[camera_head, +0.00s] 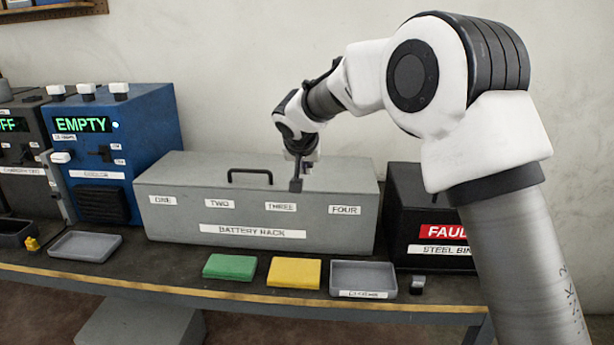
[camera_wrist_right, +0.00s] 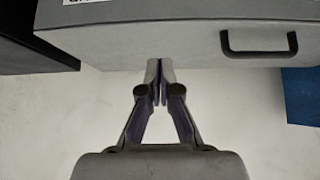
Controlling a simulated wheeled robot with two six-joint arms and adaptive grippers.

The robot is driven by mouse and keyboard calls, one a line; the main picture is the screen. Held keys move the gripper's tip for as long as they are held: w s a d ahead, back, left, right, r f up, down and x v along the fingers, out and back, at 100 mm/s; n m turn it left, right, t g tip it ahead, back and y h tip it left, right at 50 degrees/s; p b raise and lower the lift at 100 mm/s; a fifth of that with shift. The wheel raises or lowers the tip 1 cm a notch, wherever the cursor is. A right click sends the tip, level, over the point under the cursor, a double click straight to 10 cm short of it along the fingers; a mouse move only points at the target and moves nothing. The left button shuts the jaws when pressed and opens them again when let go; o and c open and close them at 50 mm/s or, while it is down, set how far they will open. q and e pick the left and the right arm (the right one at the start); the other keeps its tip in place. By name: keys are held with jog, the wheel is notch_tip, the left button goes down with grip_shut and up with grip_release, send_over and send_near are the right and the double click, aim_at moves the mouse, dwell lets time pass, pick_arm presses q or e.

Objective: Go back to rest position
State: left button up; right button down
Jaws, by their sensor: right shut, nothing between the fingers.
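My right gripper (camera_head: 297,184) is over the lid of the grey battery rack (camera_head: 255,240), to the right of the lid's dark handle (camera_head: 250,172). In the right wrist view the gripper (camera_wrist_right: 159,68) is shut, its fingertips together with nothing between them. The lid handle (camera_wrist_right: 258,45) shows there to the right of the fingers. The rack is closed and labelled ONE, TWO, THREE and FOUR. I cannot tell whether the fingertips touch the lid. My left gripper is out of view.
A blue machine (camera_head: 120,160) reading EMPTY stands left of the rack. A black steel bin (camera_head: 432,250) stands right. Along the bench front lie a grey tray (camera_head: 85,247), a green pad (camera_head: 230,266), a yellow pad (camera_head: 294,272) and another tray (camera_head: 363,280). Wall space above the rack is free.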

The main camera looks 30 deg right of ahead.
jog(key=s+f+v, duration=0.1)
jog(key=v, duration=0.6)
jog(key=s+a+f+n+g+y+p, duration=0.15)
jog(key=s+f, duration=0.25)
jog(key=f, duration=0.8)
jog(key=s+a+f+n+g+y, duration=0.1)
jog(key=s+a+f, duration=0.2)
jog(key=f, duration=0.8)
jog(key=s+a+f+n+g+y, duration=0.2)
jog(key=s+a+f, duration=0.15)
jog(key=f, duration=0.85)
jog(key=s+f, duration=0.4)
jog(key=s, duration=0.5)
jog(key=s+f+n+g+p, duration=0.1)
jog(key=s+f, duration=0.3)
jog(key=s, duration=0.6)
jog(key=s+f+g, duration=0.1)
jog(key=s+f, duration=0.3)
jog(key=s, duration=0.6)
jog(key=shift+d+f+n+p, duration=0.35)
